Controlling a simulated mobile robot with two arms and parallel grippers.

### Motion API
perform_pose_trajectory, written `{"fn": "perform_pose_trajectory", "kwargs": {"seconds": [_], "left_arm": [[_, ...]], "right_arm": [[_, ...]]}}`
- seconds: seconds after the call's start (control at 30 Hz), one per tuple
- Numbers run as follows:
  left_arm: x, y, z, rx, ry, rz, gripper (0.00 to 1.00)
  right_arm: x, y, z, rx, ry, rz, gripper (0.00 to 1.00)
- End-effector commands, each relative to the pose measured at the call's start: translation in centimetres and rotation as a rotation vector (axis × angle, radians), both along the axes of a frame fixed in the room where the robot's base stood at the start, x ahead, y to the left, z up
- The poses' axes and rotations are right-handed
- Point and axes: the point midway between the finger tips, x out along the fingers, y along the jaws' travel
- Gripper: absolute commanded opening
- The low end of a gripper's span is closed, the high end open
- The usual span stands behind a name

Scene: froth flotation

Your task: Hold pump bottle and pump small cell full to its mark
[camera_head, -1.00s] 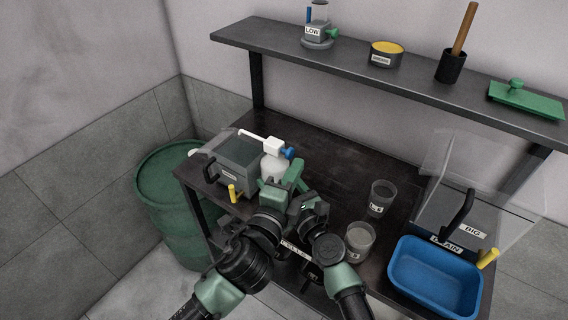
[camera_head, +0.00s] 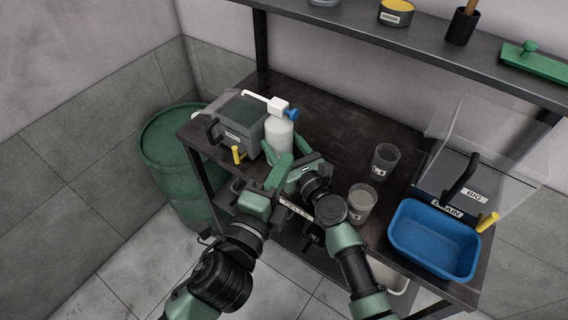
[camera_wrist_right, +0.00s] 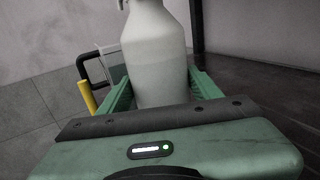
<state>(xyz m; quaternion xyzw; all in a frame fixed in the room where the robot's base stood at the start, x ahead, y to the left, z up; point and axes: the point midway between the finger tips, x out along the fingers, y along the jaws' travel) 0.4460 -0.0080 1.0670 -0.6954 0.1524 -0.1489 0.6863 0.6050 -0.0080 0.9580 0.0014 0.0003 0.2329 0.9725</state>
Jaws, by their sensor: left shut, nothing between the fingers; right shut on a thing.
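The white pump bottle (camera_head: 279,137) stands at the small cell's right side. Its white pump head (camera_head: 279,104) has a blue knob (camera_head: 291,113), and its spout (camera_head: 254,96) reaches left over the small cell (camera_head: 236,127). The cell is a grey labelled box; its fill level and mark cannot be made out. My right gripper (camera_head: 286,152) is shut on the bottle's body. In the right wrist view, its green fingers (camera_wrist_right: 163,88) flank the upright bottle (camera_wrist_right: 155,55). My left gripper (camera_head: 280,172) is shut and empty, below and in front of the bottle.
Two clear cups (camera_head: 384,161) stand right of my right arm. A blue tub (camera_head: 434,238) sits at the bench's right end, before the big cell (camera_head: 466,184). A green drum (camera_head: 172,145) stands left. A shelf (camera_head: 420,51) hangs above the bench. Bench behind the cups is clear.

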Motion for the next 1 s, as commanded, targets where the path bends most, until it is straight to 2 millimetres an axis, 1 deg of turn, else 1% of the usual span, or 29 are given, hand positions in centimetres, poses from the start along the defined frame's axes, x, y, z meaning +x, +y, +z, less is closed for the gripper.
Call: {"fn": "perform_pose_trajectory", "kwargs": {"seconds": [0.4,0.43,0.47,0.5,0.83,0.93,1.0], "left_arm": [[0.0,0.0,0.0,0.000,0.000,0.000,0.00],[0.0,0.0,0.0,0.000,0.000,0.000,0.00],[0.0,0.0,0.0,0.000,0.000,0.000,0.00],[0.0,0.0,0.0,0.000,0.000,0.000,0.00],[0.0,0.0,0.0,0.000,0.000,0.000,0.00],[0.0,0.0,0.0,0.000,0.000,0.000,0.00],[0.0,0.0,0.0,0.000,0.000,0.000,0.00]], "right_arm": [[0.0,0.1,-0.1,0.000,0.001,0.001,0.00],[0.0,0.1,-0.1,0.000,0.001,0.001,0.69],[0.0,0.1,-0.1,0.000,0.001,0.001,0.78],[0.0,0.1,-0.1,0.000,0.001,0.001,0.89],[-0.1,0.0,0.0,0.000,0.000,0.000,0.89],[-0.8,-0.4,-0.1,0.000,0.001,0.000,0.89],[-1.7,-0.8,-0.1,0.000,0.002,-0.001,0.89]]}}
